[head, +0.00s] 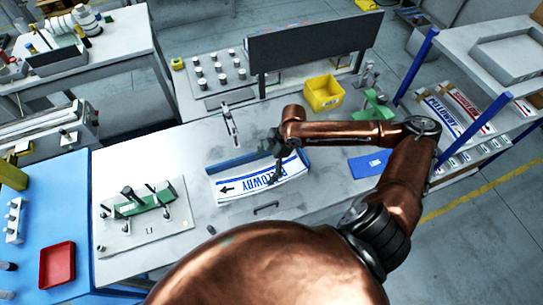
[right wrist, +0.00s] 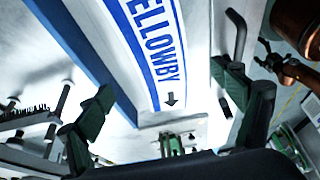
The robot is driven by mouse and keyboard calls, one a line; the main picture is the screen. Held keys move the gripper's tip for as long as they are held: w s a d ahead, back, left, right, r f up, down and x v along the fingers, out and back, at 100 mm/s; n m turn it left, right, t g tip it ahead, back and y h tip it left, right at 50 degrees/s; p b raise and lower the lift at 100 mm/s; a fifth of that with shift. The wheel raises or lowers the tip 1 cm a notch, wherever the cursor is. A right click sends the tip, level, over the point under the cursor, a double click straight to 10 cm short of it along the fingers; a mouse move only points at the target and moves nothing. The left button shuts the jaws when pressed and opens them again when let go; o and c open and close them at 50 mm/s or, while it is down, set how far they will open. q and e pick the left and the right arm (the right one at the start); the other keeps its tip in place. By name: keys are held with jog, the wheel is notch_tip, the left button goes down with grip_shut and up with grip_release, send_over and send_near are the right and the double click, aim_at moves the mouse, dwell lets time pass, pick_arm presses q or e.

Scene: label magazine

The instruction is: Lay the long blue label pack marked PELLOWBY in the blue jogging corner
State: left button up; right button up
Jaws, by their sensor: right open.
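The long pack marked PELLOWBY (head: 262,184), white with blue stripes, blue letters and an arrow, lies on the bench in front of the low blue wall of the jogging corner (head: 228,164). In the right wrist view the pack (right wrist: 150,50) runs beside the blue wall (right wrist: 85,50). I cannot tell whether its edge touches the wall all along. My right gripper (head: 277,160) is over the pack's right half. In the right wrist view its green-padded fingers (right wrist: 172,112) are wide apart with nothing between the tips. My left gripper is not in view.
A rack with more label packs (head: 455,112), one also marked PELLOWBY, stands at the right. A yellow bin (head: 323,93) and dark screen (head: 314,44) are behind. A blue sheet (head: 369,164) lies right of the corner; a fixture plate (head: 143,220) stands left.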

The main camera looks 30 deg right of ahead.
jog(key=v, duration=0.9)
jog(key=shift+s+d, duration=0.1)
jog(key=shift+s, duration=0.05)
